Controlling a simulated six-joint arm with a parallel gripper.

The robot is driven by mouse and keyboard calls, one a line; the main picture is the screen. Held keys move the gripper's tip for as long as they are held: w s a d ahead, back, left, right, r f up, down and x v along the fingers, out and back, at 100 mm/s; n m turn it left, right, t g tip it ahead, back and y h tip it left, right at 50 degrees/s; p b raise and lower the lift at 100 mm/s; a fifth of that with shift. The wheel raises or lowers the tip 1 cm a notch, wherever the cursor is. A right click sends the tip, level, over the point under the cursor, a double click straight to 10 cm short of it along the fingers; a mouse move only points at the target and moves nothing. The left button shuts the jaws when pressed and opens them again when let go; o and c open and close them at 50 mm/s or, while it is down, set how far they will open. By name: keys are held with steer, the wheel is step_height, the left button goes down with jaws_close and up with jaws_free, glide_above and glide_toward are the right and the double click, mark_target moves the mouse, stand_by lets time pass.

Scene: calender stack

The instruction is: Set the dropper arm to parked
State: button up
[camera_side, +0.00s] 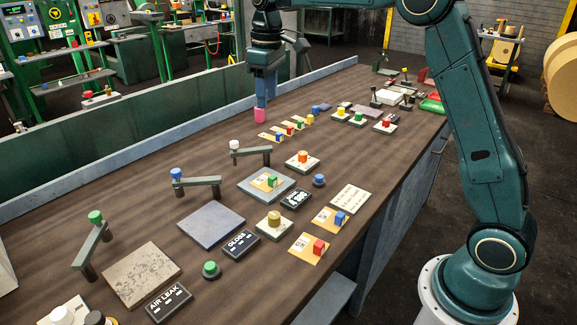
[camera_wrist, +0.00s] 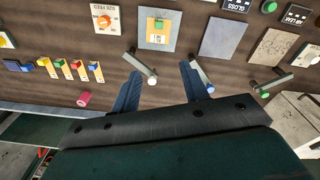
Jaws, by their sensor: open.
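Three grey swing arms stand along the far side of the bench, each with a coloured knob: a white-knobbed arm (camera_side: 254,156), a blue-knobbed arm (camera_side: 202,182) and a green-knobbed arm (camera_side: 90,250). I cannot tell which is the dropper arm; no label for it is readable. In the wrist view the white-knobbed arm (camera_wrist: 142,65) shows between my fingers, the blue-knobbed arm (camera_wrist: 200,76) partly behind the right finger, and the green-knobbed arm (camera_wrist: 274,83) farther right. My gripper (camera_side: 265,99) is open and empty, high above the bench's far side, apart from the arms.
A pink cylinder (camera_wrist: 84,99) stands left of my fingers in the wrist view. Plates, including a blue-grey one (camera_side: 211,225) and a speckled one (camera_side: 140,273), lie before the arms. Signs read GLOSS (camera_side: 241,244) and AIR LEAK (camera_side: 168,302). Several knobs and coloured blocks crowd the bench.

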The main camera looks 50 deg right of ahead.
steer(key=s+a+r+m+t, duration=0.1)
steer(key=s+r, duration=0.3)
steer(key=s, duration=0.3)
steer(key=shift+s+a, duration=0.25)
steer(key=shift+r, duration=0.1)
steer(key=c, duration=0.6)
steer(key=shift+w+d+f, duration=0.1)
steer(key=shift+w+f, duration=0.1)
steer(key=shift+f, duration=0.1)
jaws_close()
steer(key=w+d+f+n+t+y, duration=0.1)
steer(key=w+f+n+t, duration=0.1)
steer(key=w+f+n, duration=0.2)
steer(key=w+d+f+n+t+y, duration=0.1)
steer(key=w+f+n+t, duration=0.2)
steer(key=f, duration=0.6)
steer(key=shift+w+n, duration=0.7)
steer(key=shift+n, duration=0.5)
